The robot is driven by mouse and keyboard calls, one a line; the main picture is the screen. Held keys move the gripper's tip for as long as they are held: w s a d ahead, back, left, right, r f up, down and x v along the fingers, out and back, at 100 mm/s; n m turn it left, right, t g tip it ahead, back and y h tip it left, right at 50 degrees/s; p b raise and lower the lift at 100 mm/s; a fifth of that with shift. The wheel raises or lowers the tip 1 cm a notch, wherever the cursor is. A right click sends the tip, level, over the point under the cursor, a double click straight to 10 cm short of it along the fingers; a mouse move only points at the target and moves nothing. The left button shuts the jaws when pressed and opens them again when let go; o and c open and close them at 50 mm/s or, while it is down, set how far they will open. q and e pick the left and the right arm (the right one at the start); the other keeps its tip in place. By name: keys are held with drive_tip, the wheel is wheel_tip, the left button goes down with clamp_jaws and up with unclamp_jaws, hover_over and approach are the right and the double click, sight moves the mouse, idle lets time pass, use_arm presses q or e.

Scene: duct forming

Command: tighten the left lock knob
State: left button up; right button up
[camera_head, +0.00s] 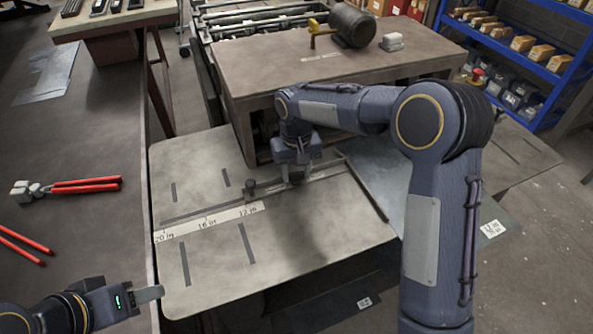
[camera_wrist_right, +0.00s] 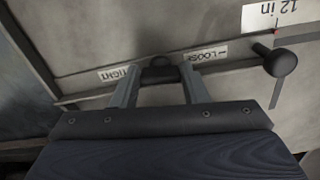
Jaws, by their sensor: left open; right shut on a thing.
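My right gripper (camera_head: 296,178) points down over the guide bar (camera_head: 325,172) on the slotted plate. In the right wrist view its two fingers (camera_wrist_right: 160,78) are shut on a dark lock knob (camera_wrist_right: 160,62), mostly hidden between them. A TIGHT label (camera_wrist_right: 119,74) and a LOOSE label (camera_wrist_right: 207,52) sit on either side of it. A second dark round knob (camera_wrist_right: 281,60) stands apart from the fingers, beside the 12 in mark; it also shows in the head view (camera_head: 250,187), left of the gripper. My left gripper (camera_head: 150,295) is open and empty at the plate's lower left corner.
The slotted plate (camera_head: 200,270) carries a scale strip (camera_head: 207,224) marked 20, 16 and 12 in. A raised machine table (camera_head: 290,75) stands behind it. Red-handled pliers (camera_head: 85,185) lie on the dark bench at left. The plate's front half is clear.

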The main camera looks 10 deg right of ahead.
sight(296, 174)
drive_tip(key=o, duration=1)
drive_tip(key=shift+r, duration=3.95)
drive_tip(key=shift+c, duration=0.4)
